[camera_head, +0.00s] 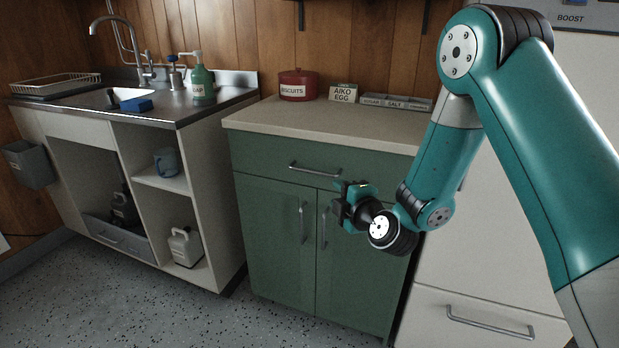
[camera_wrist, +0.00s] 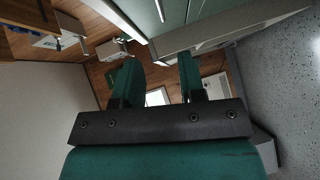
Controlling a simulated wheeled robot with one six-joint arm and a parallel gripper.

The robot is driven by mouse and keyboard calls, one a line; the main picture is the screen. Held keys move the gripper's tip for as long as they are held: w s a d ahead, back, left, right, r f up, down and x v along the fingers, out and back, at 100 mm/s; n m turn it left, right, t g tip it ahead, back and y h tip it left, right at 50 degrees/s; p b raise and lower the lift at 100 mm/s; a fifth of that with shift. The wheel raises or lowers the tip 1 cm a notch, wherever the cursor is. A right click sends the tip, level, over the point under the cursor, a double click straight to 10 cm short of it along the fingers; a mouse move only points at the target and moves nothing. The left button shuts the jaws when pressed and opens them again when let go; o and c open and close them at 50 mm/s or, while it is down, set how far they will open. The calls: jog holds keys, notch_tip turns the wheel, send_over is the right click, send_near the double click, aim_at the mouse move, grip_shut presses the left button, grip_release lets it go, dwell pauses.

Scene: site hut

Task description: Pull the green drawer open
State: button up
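The green drawer (camera_head: 258,156) is the top front of the green cabinet, just under the pale worktop, and looks shut. Its silver bar handle (camera_head: 314,170) runs across the middle of the front. My gripper (camera_head: 345,205) is in front of the right cabinet door, below and to the right of the drawer handle, apart from it. In the wrist view my gripper's two green fingers (camera_wrist: 160,72) stand apart with nothing between them. Part of the green cabinet front (camera_wrist: 172,18) shows at the top of the wrist view.
Two green doors (camera_head: 275,225) with upright handles are below the drawer. The worktop (camera_head: 270,116) holds a red biscuit tin (camera_head: 298,85) and small boxes. The sink unit (camera_head: 212,165) stands left, a white front with a handle (camera_head: 485,318) right. The speckled floor (camera_head: 150,310) ahead is clear.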

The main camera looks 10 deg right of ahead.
jog(key=p, duration=1.1)
send_near(310, 172)
jog(key=x, duration=0.2)
jog(key=b+x, duration=0.1)
jog(key=x, duration=0.7)
jog(key=shift+w, duration=0.3)
grip_shut()
